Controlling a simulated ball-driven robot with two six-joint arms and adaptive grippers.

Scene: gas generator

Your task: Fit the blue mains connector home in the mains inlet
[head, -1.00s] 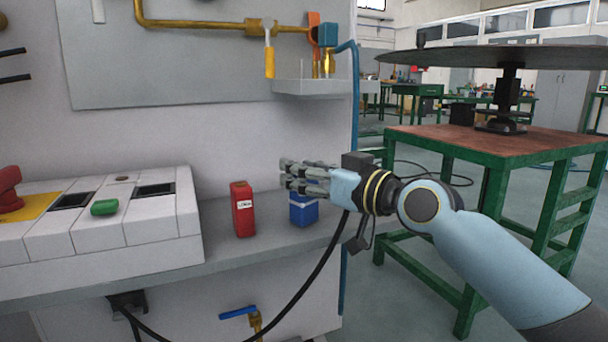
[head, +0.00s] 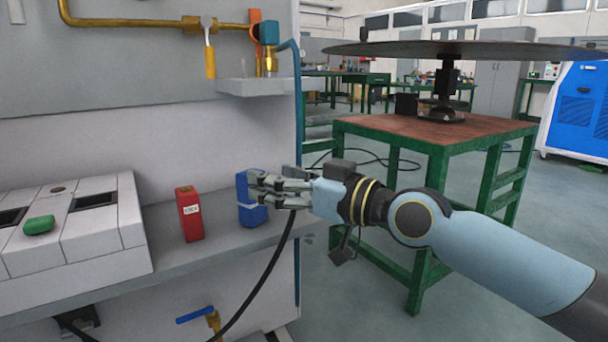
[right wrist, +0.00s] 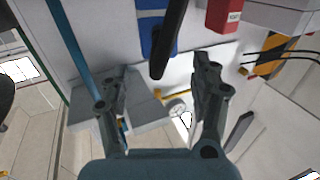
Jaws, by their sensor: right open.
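The blue connector (head: 248,213) stands upright on the grey ledge, right of a red block; I take it for the mains connector. In the head view my right gripper (head: 255,187) reaches in from the right, its fingers across the connector and hiding part of it. In the right wrist view the open fingers (right wrist: 161,78) have a gap between them. The blue connector (right wrist: 150,32) shows beyond the fingertips with a black cable (right wrist: 170,38) in front; contact cannot be told. A black fitting (head: 78,320) under the ledge may be the mains inlet. My left gripper is out of view.
The red block (head: 189,214) stands close left of the connector. A white panel box (head: 85,250) with a green switch sits further left. A black cable (head: 258,285) hangs below the ledge near a blue-handled valve (head: 197,314). A green table (head: 430,135) stands behind my arm.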

